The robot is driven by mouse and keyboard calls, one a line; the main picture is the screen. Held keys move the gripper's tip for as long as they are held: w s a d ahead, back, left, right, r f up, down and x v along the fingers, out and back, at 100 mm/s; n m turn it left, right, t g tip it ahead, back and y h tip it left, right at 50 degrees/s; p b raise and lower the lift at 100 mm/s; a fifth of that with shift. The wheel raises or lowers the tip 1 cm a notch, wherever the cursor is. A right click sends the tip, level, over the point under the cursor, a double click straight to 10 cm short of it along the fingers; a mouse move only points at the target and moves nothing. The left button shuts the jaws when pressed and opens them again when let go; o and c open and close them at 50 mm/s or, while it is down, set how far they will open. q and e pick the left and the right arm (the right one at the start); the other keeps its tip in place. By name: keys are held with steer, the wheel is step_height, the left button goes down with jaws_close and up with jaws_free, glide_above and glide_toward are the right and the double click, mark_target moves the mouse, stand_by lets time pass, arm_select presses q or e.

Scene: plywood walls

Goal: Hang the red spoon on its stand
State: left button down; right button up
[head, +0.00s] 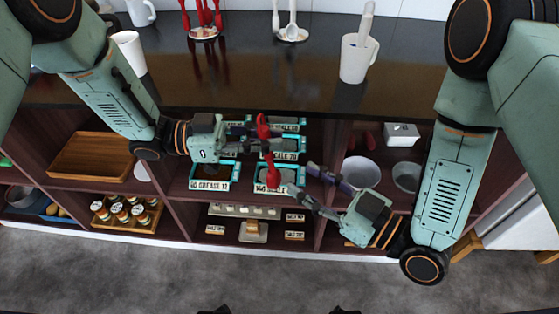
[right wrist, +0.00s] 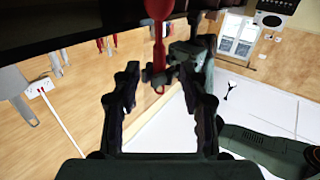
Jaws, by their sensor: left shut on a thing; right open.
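The red spoon (head: 271,172) hangs in front of the open shelves, held by my left gripper (head: 255,129), which is shut on it. My right gripper (head: 305,179) is open and empty, to the right of the spoon's lower part. In the right wrist view, the spoon (right wrist: 158,45) shows ahead, in line with the gap of the right gripper (right wrist: 160,76); my left gripper (right wrist: 187,62) is beside it. A stand (head: 204,36) with red utensils is on the dark counter at the back; its top is cut off by the frame.
A second stand (head: 292,36) with white utensils is to its right. A white jug (head: 354,60) and a white cup (head: 129,52) stand on the counter (head: 250,72). Below are labelled teal bins (head: 215,175), a wooden tray (head: 92,156), jars (head: 125,213) and bowls (head: 361,172).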

mark_target(272, 160)
steer(key=x, duration=1)
steer(key=shift+s, duration=0.1)
jaws_close()
stand_by(0.3)
arm_select(q)
steer(key=c, duration=1.2)
jaws_free()
